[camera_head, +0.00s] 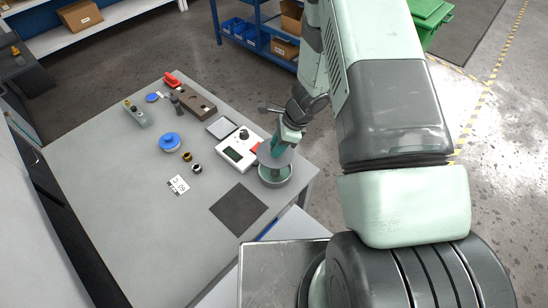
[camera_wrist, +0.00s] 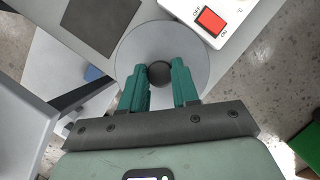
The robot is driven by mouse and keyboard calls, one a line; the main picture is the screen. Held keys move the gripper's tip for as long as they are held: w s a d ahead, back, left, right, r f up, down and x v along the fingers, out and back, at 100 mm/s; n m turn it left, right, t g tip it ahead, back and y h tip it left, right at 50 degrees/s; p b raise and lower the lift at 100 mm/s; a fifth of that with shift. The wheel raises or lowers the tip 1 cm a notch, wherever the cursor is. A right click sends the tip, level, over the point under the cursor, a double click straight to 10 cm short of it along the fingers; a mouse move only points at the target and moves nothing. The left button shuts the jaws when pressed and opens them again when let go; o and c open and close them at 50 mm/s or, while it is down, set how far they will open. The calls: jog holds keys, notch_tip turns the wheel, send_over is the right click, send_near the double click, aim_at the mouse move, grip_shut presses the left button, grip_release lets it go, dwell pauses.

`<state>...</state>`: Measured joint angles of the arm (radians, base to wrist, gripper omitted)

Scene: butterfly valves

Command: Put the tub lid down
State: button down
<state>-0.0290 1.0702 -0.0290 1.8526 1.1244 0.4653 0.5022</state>
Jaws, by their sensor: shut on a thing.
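The tub lid (camera_head: 268,157) is a round grey disc with a dark knob. It fills the middle of the wrist view (camera_wrist: 135,50), with its knob (camera_wrist: 160,72) between my fingers. My gripper (camera_head: 286,144), with green fingers (camera_wrist: 162,74), is shut on the lid's knob from above. The round grey tub (camera_head: 274,182) stands near the right corner of the table. The lid is over the tub's back part, and the tub's greenish inside shows below the lid's front edge, so the lid appears raised. The lid hides the tub in the wrist view.
A white device with a red switch (camera_wrist: 211,20) stands close beside the tub; it also shows in the head view (camera_head: 237,151). A dark square mat (camera_head: 239,209) lies bare in front. A blue-topped jar (camera_head: 170,143) and small parts lie farther left. The table's left front is clear.

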jog(key=s+a+f+n+g+h, duration=0.1)
jog(key=s+a+f+n+g, duration=0.15)
jog(key=s+a+n, duration=0.8)
jog(key=shift+m+g, duration=0.35)
jog(key=shift+m, duration=0.4)
jog(key=x, duration=0.5)
jog(key=shift+a+f, duration=0.15)
jog(key=shift+a, duration=0.15)
jog(key=shift+f, duration=2.35)
jog(key=shift+f, duration=0.1)
jog(key=c, duration=0.8)
grip_release()
